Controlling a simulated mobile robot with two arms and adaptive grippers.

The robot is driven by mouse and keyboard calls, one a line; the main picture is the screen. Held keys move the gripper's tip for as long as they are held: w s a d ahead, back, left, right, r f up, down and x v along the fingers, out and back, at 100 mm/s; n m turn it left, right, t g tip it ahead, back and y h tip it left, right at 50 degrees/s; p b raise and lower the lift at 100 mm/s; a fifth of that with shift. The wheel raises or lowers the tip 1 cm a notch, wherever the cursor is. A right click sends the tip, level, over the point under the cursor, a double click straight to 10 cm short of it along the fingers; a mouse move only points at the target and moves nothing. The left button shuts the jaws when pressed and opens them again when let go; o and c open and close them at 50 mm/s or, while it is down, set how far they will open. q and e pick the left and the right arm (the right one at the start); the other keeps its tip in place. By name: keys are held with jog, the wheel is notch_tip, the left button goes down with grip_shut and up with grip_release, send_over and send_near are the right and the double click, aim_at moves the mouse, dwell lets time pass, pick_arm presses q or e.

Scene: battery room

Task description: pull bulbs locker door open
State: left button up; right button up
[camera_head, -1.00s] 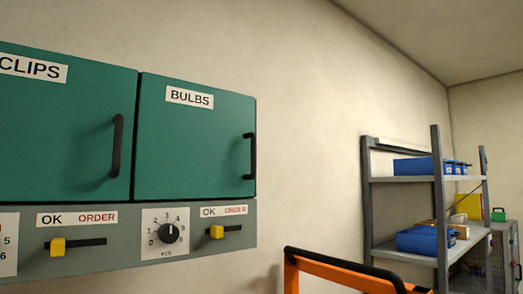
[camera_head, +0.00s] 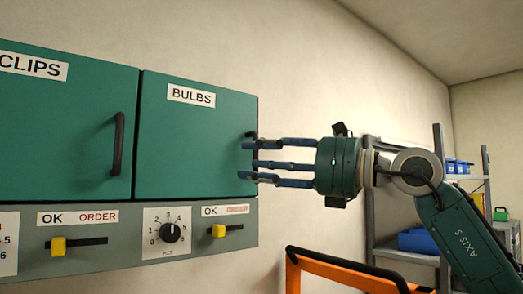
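The bulbs locker door (camera_head: 190,140) is a green panel with a white BULBS label (camera_head: 191,95). It looks shut, flush with the cabinet. Its black vertical handle (camera_head: 254,136) is at the door's right edge and is mostly hidden behind the fingers. My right gripper (camera_head: 250,162) comes in from the right, with its blue fingers stretched out to the left. The fingertips overlap the handle and the door's right edge. I cannot tell whether they touch the handle. The fingers are spread apart with gaps between them. My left gripper is not in view.
The clips door (camera_head: 60,130) with its own black handle is to the left. Below is a grey panel (camera_head: 110,250) with yellow sliders and a black dial (camera_head: 170,233). An orange frame (camera_head: 345,275) stands low in front. A grey shelf (camera_head: 405,257) with blue bins is behind my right arm.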

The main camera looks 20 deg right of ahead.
jog(key=s+d+r+m+t+h, duration=0.2)
jog(key=d+r+h, duration=0.2)
jog(key=d, duration=0.5)
jog(key=p+x, duration=0.3)
jog(key=x, duration=0.8)
jog(key=shift+w+f+p, duration=0.25)
jog(key=shift+f+p, duration=0.1)
jog(key=shift+p, duration=0.05)
grip_shut()
